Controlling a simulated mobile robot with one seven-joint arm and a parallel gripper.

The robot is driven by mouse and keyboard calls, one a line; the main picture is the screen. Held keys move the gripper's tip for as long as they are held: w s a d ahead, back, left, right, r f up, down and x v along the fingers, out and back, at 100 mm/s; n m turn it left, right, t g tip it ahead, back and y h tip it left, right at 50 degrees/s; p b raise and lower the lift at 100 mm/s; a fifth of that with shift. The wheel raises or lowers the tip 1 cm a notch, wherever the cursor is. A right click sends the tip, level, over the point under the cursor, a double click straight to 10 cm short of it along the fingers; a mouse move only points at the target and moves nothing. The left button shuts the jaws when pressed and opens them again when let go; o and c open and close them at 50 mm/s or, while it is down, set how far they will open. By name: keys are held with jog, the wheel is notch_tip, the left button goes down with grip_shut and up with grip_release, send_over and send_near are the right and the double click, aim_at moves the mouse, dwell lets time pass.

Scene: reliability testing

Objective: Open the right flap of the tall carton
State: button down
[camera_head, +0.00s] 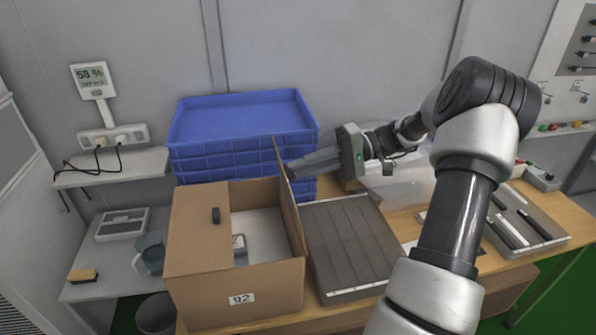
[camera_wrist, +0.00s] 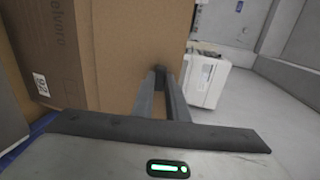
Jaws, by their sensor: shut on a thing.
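The tall carton (camera_head: 190,285) is a brown box on the table with a "92" label on its front, also seen in the wrist view (camera_wrist: 40,45). Its right flap (camera_head: 283,185) stands nearly upright along the right edge. In the wrist view the flap (camera_wrist: 115,45) is a broad brown sheet in front of my fingers. Its left flap (camera_head: 198,235) lies flat over the left part of the top. My gripper (camera_head: 292,168) comes from the right and is shut on the right flap; its fingertips (camera_wrist: 160,72) meet the cardboard, and the grip itself is partly hidden.
Stacked blue crates (camera_head: 245,120) stand behind the carton. A grey slatted panel (camera_head: 350,245) lies to its right. A tray with rods (camera_head: 525,225) lies farther right.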

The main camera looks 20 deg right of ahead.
jog(key=shift+s+d+f, duration=0.2)
jog(key=shift+d+f, duration=0.35)
jog(key=shift+f, duration=0.15)
jog(key=shift+s+d+f, duration=0.15)
jog(key=shift+d, duration=0.15)
dwell(0.4)
jog(key=c, duration=1.7)
grip_release()
jog(key=shift+c, duration=0.2)
jog(key=shift+w+r, duration=0.2)
jog(key=shift+r, duration=0.15)
jog(key=v, duration=1.7)
jog(key=shift+b, duration=0.45)
